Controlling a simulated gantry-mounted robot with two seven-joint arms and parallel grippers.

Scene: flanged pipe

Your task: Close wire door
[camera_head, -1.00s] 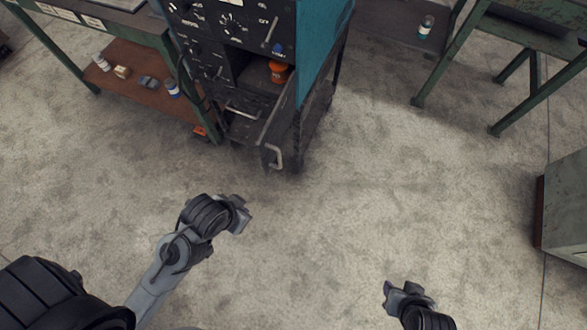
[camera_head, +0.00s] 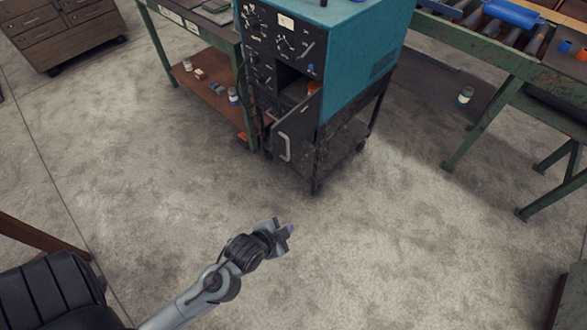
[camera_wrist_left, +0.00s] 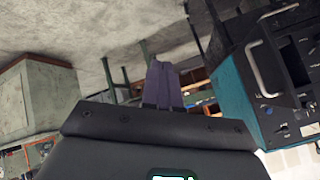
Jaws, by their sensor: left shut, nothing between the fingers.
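The wire door (camera_head: 300,122) is a dark panel with a pale bar handle (camera_head: 282,147), on the front of a teal and black machine cabinet (camera_head: 345,50). It stands open, swung out from the front, and the dark compartment behind it shows. My left gripper (camera_head: 288,236) is shut and empty over the floor, in front of the door and well apart from it. Its purplish fingers also show together in the left wrist view (camera_wrist_left: 162,84). That view has the cabinet tilted at the right, with a bar handle. My right gripper is out of view.
An orange object (camera_head: 314,87) sits inside the open compartment. A green-framed bench with a brown lower shelf (camera_head: 215,95) stands left of the cabinet, a roller conveyor (camera_head: 500,40) right of it. The concrete floor (camera_head: 390,230) between gripper and cabinet is clear.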

